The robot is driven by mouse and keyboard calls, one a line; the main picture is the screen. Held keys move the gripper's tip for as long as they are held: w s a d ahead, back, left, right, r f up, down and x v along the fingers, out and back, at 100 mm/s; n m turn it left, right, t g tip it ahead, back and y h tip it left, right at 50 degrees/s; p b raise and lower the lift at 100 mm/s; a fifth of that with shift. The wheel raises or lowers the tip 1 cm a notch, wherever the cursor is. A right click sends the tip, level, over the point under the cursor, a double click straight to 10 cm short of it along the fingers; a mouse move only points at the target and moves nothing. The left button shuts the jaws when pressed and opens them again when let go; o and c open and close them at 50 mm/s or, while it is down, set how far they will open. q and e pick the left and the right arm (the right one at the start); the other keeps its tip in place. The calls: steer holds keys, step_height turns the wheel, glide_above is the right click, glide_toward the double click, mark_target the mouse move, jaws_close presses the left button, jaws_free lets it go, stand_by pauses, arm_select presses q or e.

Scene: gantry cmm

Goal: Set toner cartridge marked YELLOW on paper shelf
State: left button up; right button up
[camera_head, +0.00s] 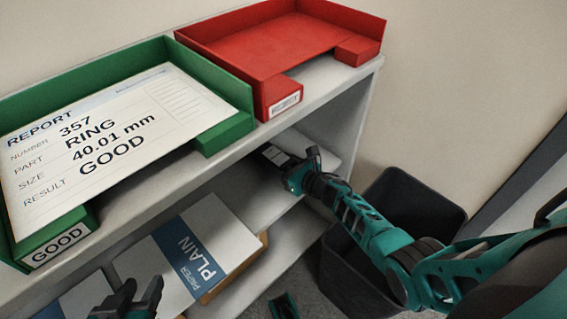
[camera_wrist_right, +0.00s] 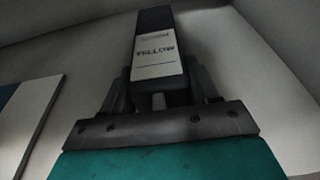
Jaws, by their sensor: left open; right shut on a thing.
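The toner cartridge (camera_wrist_right: 155,62) is a dark block with a white label reading YELLOW in the right wrist view. In the head view its labelled end (camera_head: 276,155) shows inside the shelf unit, under the red tray. My right gripper (camera_head: 298,180) is shut on it; its fingers also show in the right wrist view (camera_wrist_right: 160,88). The paper shelf (camera_head: 238,192) holds a pack marked PLAIN PAPER (camera_head: 190,255), left of the cartridge. I cannot tell whether the cartridge touches the shelf. My left gripper (camera_head: 130,300) is open and empty in front of the paper pack.
A green tray (camera_head: 225,135) with a report sheet (camera_head: 105,140) and a red tray (camera_head: 265,45) stand on the top board. A dark bin (camera_head: 420,205) stands at the right, below my right arm. Bare shelf shows between the paper and cartridge.

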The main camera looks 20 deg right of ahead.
steer(key=shift+f, duration=0.25)
steer(key=o, duration=1.5)
steer(key=shift+s+f, duration=0.1)
steer(key=shift+f, duration=0.05)
